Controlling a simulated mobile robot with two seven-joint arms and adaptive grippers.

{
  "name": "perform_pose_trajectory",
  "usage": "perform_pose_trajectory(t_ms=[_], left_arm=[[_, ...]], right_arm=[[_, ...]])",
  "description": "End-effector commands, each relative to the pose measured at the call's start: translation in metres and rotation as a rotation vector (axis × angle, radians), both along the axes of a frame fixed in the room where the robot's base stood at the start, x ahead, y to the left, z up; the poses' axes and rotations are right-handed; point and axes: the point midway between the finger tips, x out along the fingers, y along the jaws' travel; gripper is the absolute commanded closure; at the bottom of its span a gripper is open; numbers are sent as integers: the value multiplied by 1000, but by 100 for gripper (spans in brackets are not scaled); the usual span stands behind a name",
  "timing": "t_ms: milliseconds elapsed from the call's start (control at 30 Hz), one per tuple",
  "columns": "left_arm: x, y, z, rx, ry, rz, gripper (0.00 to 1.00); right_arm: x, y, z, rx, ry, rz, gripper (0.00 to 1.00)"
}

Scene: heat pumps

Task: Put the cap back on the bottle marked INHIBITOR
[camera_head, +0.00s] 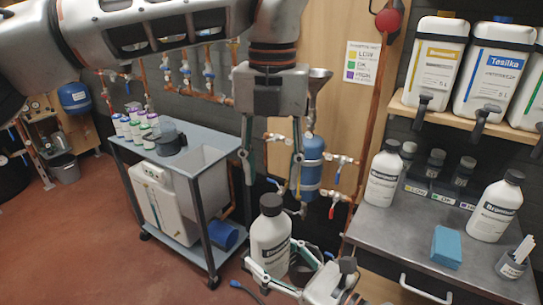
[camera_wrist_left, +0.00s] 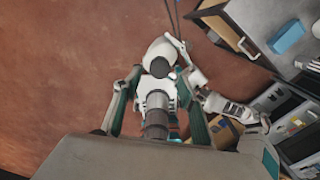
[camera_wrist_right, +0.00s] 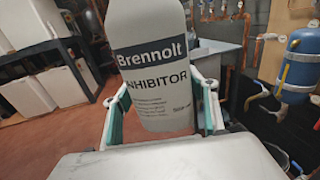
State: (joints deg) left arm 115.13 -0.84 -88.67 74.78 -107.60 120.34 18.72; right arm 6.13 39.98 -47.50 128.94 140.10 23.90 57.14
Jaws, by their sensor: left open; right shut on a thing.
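The white bottle marked INHIBITOR (camera_head: 270,245) stands upright above the floor in the head view. Its label shows clearly in the right wrist view (camera_wrist_right: 152,75), where its top is out of frame. A black cap (camera_head: 270,204) sits on top of the bottle; I cannot tell how tightly. My right gripper (camera_head: 285,278) is shut on the bottle's lower body, with its fingers on either side of the label in the right wrist view. My left gripper (camera_head: 272,182) is open and points down, its fingertips above the cap and apart from it. It holds nothing.
A grey cart (camera_head: 200,160) with small bottles stands behind to the left. The metal worktop (camera_head: 400,222) at right carries other white bottles, a blue block (camera_head: 447,246) and a cup of strips (camera_head: 512,262). A blue tank (camera_head: 311,165) and copper pipes stand behind the bottle.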

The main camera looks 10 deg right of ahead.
Motion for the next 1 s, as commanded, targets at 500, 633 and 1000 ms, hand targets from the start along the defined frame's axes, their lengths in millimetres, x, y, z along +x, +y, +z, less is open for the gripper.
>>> perform_pose_trajectory(t_ms=[500, 633, 1000], left_arm=[[0, 1, -53, -1, 0, 0, 59], [0, 1, -53, -1, 0, 0, 59], [0, 1, -53, 0, 0, 0, 99]], right_arm=[[0, 0, 0, 0, 0, 0, 100], [0, 0, 0, 1, -1, 0, 100], [0, 0, 0, 0, 0, 0, 100]])
